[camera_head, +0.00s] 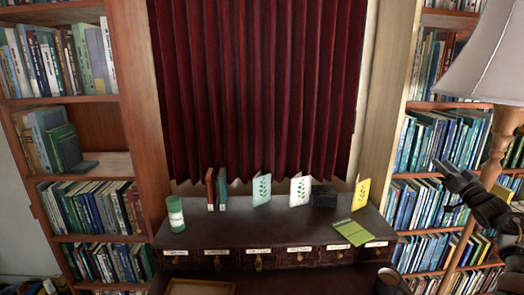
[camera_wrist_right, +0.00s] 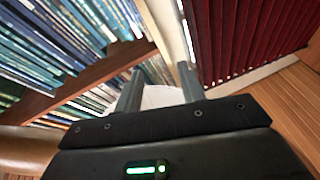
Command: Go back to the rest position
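My right gripper (camera_head: 446,172) is at the right of the head view, in front of the right bookcase and beside the lamp. It also shows in the right wrist view (camera_wrist_right: 158,76), where its two fingers stand apart with nothing held between them. A pale surface shows behind the fingers there. My left gripper is not in either view. The dark desk (camera_head: 235,232) has upright books, a green book (camera_head: 222,188), a red book (camera_head: 210,188), and several cards on its top.
A lamp with a pale shade (camera_head: 490,62) stands close to my right arm. A green-and-white cylinder (camera_head: 175,213) is at the desk's left end; a green-yellow booklet (camera_head: 352,232) lies at the right. Bookcases flank the red curtain (camera_head: 258,90). The desk's front middle is clear.

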